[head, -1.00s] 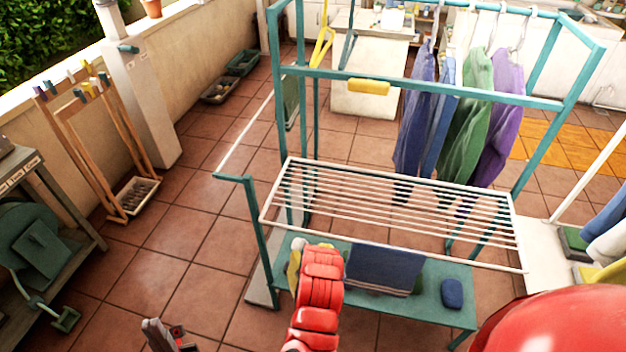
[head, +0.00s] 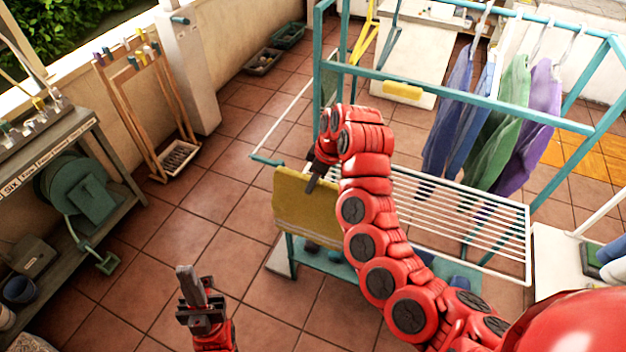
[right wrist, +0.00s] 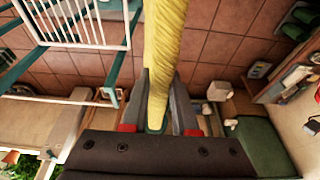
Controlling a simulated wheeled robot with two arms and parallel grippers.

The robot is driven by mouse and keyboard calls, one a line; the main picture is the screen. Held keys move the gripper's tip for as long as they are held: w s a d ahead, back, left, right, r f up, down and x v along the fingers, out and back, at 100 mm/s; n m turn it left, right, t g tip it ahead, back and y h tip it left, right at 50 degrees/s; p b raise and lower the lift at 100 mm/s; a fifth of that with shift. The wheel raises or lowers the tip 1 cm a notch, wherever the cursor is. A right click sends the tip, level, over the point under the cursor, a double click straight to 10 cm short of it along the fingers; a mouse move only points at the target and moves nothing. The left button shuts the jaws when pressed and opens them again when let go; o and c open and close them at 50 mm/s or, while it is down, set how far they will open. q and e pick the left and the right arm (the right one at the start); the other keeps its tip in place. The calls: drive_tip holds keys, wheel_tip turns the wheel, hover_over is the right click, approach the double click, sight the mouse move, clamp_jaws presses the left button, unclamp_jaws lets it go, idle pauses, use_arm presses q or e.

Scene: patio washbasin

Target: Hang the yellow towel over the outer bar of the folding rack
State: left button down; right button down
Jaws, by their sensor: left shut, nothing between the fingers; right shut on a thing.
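The yellow towel (head: 308,215) hangs flat from my right gripper (head: 314,180), left of the white slats and above the rack's low shelf. In the right wrist view the towel (right wrist: 165,50) runs as a narrow strip between the fingers (right wrist: 158,105). The teal folding rack (head: 460,98) has white slats (head: 470,225) and a white outer bar (head: 284,122) at its left side. The towel is nearer the camera than this bar and does not lie over it. My left gripper (head: 188,285) is shut and empty, low over the floor. My right arm hides part of the rack.
Blue, green and purple clothes (head: 500,125) hang in the rack. A wooden peg stand (head: 150,110) and a workbench (head: 75,150) stand at left. Tiled floor between them and the rack is clear.

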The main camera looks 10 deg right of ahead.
drive_tip(key=shift+w+d+r+p, duration=0.15)
drive_tip(key=shift+w+d+p, duration=0.5)
drive_tip(key=shift+w+p, duration=0.4)
drive_tip(key=shift+w+d+f, duration=0.3)
drive_tip(key=shift+w+d, duration=0.15)
drive_tip(key=shift+w, duration=0.2)
drive_tip(key=shift+w+d+f, duration=0.3)
drive_tip(key=shift+w+d, duration=0.15)
drive_tip(key=shift+w, duration=0.15)
drive_tip(key=shift+w, duration=0.1)
